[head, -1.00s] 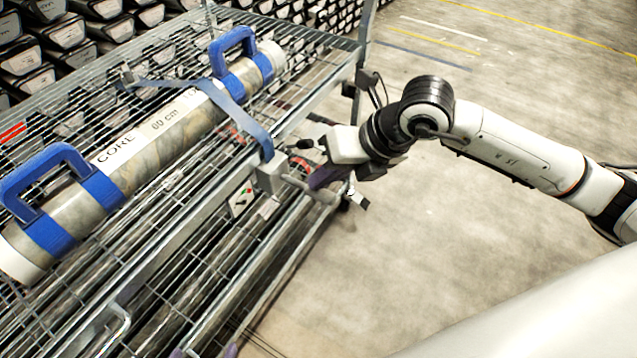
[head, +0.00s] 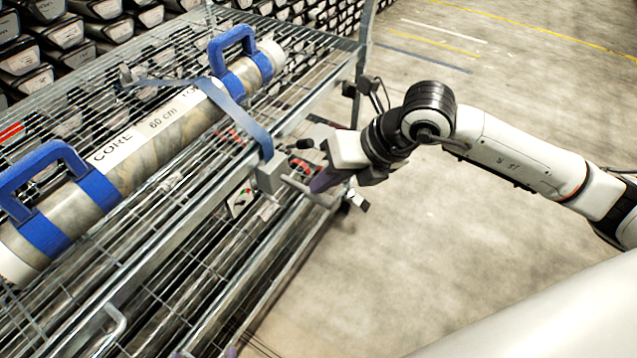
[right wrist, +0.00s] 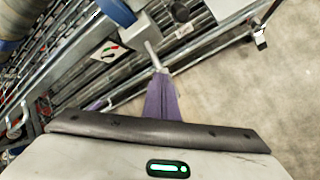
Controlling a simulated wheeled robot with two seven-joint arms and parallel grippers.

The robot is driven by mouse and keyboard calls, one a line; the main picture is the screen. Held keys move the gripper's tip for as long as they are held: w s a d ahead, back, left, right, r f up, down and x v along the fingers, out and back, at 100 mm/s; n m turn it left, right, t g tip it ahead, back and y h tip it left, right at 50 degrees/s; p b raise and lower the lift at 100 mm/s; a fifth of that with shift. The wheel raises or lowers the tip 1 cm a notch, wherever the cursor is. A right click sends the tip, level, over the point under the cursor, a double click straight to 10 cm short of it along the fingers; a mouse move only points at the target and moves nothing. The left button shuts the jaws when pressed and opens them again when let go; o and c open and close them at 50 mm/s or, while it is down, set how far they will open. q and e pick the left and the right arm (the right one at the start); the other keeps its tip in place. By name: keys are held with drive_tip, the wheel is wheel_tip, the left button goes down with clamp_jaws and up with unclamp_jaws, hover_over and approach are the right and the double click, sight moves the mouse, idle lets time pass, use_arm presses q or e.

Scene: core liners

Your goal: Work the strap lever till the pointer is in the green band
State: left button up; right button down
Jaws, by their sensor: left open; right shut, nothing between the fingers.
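A blue strap (head: 236,110) crosses the core tube (head: 150,140) on the wire rack and runs down to a grey ratchet box (head: 270,174) at the rack's near rail. The strap lever (head: 312,190) sticks out from the box to the right; it also shows in the right wrist view (right wrist: 151,52). A small gauge plate (right wrist: 110,51) with red and green marks sits beside the box; the pointer's exact place is too small to read. My right gripper (head: 322,182) is shut and empty, its purple fingertips at the lever's outer end. My left gripper (head: 204,353) shows only as two parted purple tips at the bottom edge.
The wire rack's rail (head: 185,215) runs diagonally past the box, with a small metal hook (head: 115,325) near the front. The tube has two blue handles (head: 232,45). Stacked core trays (head: 95,35) stand behind. The concrete floor (head: 450,240) on the right is clear.

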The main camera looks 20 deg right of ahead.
drive_tip(key=shift+s+d+f+b, duration=0.1)
drive_tip(key=shift+s+f+b, duration=0.05)
drive_tip(key=shift+f+b, duration=0.35)
drive_tip(key=shift+s+d+f+b, duration=0.1)
drive_tip(key=shift+f+b, duration=0.2)
drive_tip(key=shift+f, duration=0.25)
idle(0.5)
drive_tip(key=shift+r, duration=0.15)
idle(0.5)
drive_tip(key=shift+w+a+r+p, duration=0.2)
drive_tip(key=shift+r+p, duration=0.4)
drive_tip(key=shift+r, duration=0.3)
drive_tip(key=shift+w+a+r+p, duration=0.1)
drive_tip(key=shift+w+r+p, duration=0.05)
drive_tip(key=shift+r+p, duration=0.65)
drive_tip(key=shift+w+a+r+p, duration=0.15)
drive_tip(key=shift+r+p, duration=0.3)
drive_tip(key=shift+r, duration=0.55)
drive_tip(key=shift+r, duration=0.1)
drive_tip(key=r+p, duration=0.2)
drive_tip(key=r, duration=0.1)
drive_tip(key=w+r+p, duration=0.1)
drive_tip(key=shift+a+r, duration=0.3)
drive_tip(key=shift+r, duration=0.05)
